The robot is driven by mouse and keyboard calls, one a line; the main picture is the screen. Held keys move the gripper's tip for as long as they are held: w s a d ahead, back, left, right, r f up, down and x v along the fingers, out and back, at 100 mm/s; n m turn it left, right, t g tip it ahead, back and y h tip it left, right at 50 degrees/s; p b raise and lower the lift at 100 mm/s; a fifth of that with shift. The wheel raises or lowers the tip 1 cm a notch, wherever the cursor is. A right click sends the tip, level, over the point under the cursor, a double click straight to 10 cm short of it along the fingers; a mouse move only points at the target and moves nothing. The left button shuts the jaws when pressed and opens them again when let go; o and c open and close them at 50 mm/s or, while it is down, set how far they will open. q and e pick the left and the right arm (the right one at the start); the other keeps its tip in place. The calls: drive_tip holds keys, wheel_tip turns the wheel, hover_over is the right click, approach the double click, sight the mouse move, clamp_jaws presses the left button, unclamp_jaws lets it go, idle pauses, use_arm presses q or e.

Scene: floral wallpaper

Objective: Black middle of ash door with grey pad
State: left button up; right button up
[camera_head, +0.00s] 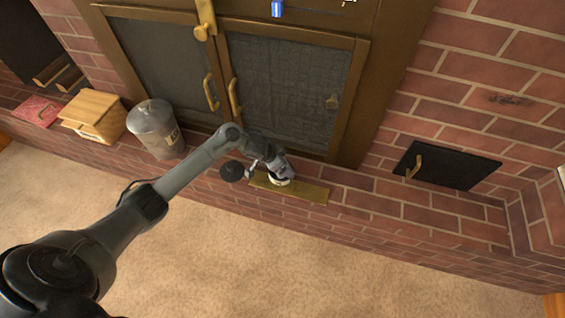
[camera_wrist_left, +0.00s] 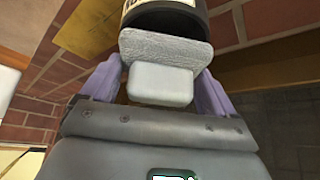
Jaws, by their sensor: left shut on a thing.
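The ash door (camera_head: 440,166) is a small black panel with a brass handle, set low in the brick at the right. It stands well to the right of my left gripper (camera_head: 279,176). In the left wrist view my left gripper (camera_wrist_left: 160,92) is shut on the grey pad (camera_wrist_left: 165,47) by its pale block-shaped back. Just beyond the pad is a dark round container (camera_wrist_left: 190,14) with a cream label. In the head view a pale round thing (camera_head: 279,182) shows under the gripper, and the pad cannot be made out. My right gripper is not in view.
A brass-coloured strip (camera_head: 305,191) lies on the brick ledge by the gripper, with a black disc (camera_head: 233,171) to its left. A lidded bucket (camera_head: 156,130) and a wooden box (camera_head: 93,115) stand farther left. The ledge below the ash door looks clear.

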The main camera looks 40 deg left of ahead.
use_arm(q)
drive_tip(key=shift+f, duration=0.5)
idle(0.6)
idle(0.6)
drive_tip(key=shift+f, duration=0.1)
idle(0.9)
drive_tip(key=shift+f, duration=0.1)
idle(0.6)
drive_tip(key=shift+p, duration=0.3)
wheel_tip(320, 180, up, 4)
drive_tip(key=p, duration=0.4)
drive_tip(key=shift+p, duration=0.35)
drive_tip(key=shift+r+p, duration=1.65)
drive_tip(key=shift+p, duration=0.4)
drive_tip(key=shift+r, duration=0.1)
